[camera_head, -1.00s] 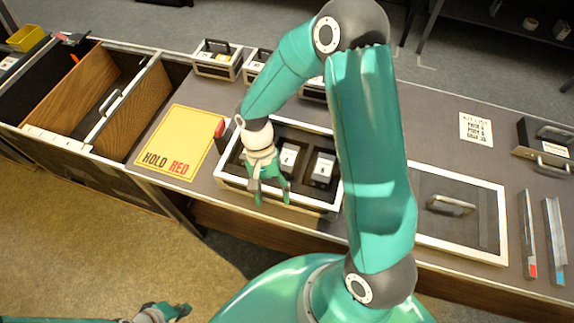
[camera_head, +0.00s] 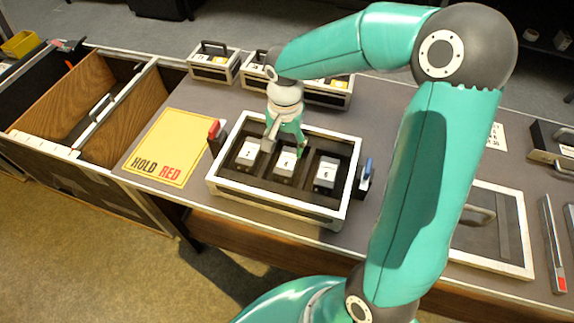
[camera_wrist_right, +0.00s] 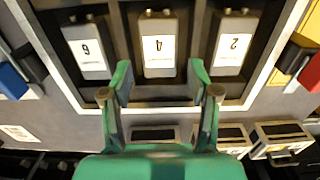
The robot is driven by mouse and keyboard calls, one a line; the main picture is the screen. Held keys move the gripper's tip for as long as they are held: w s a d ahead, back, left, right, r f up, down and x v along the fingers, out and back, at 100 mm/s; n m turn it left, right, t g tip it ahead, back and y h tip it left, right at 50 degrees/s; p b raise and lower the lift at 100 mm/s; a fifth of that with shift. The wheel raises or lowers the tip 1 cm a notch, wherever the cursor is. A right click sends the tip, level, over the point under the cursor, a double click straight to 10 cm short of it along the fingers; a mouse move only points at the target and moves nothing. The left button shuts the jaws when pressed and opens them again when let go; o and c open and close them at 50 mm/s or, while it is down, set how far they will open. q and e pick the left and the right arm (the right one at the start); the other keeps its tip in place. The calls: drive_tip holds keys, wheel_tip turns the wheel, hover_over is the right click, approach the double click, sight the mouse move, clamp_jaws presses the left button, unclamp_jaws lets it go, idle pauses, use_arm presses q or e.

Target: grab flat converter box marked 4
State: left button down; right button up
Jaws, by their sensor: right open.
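The flat converter box marked 4 (camera_head: 284,167) is a small pale box with a white label. It sits in the middle compartment of a white-rimmed black tray (camera_head: 222,190). In the right wrist view the box (camera_wrist_right: 159,45) shows its label upside down. My right gripper (camera_head: 286,148) is open over the back part of that box. In the wrist view its fingertips (camera_wrist_right: 160,76) are spread either side of the box's line, with nothing between them. I cannot tell the exact height gap. My left gripper is out of view.
Box 2 (camera_wrist_right: 233,42) and box 6 (camera_wrist_right: 88,46) sit in the neighbouring compartments, behind dark dividers. A red-handled clip (camera_head: 214,133) and a blue-handled clip (camera_head: 366,172) flank the tray. A yellow HOLD RED mat (camera_head: 172,140) lies left. Small cases (camera_head: 213,64) stand behind.

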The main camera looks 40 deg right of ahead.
sight(288, 161)
wheel_tip(288, 161, down, 4)
drive_tip(key=shift+r, duration=0.2)
drive_tip(key=f, duration=0.2)
drive_tip(key=d+f, duration=0.1)
drive_tip(key=f, duration=0.1)
drive_tip(key=shift+w+p, duration=0.1)
drive_tip(key=shift+p, duration=0.25)
drive_tip(key=shift+f, duration=0.55)
drive_tip(key=c, duration=1)
drive_tip(key=shift+r, duration=0.15)
drive_tip(key=shift+c, duration=0.2)
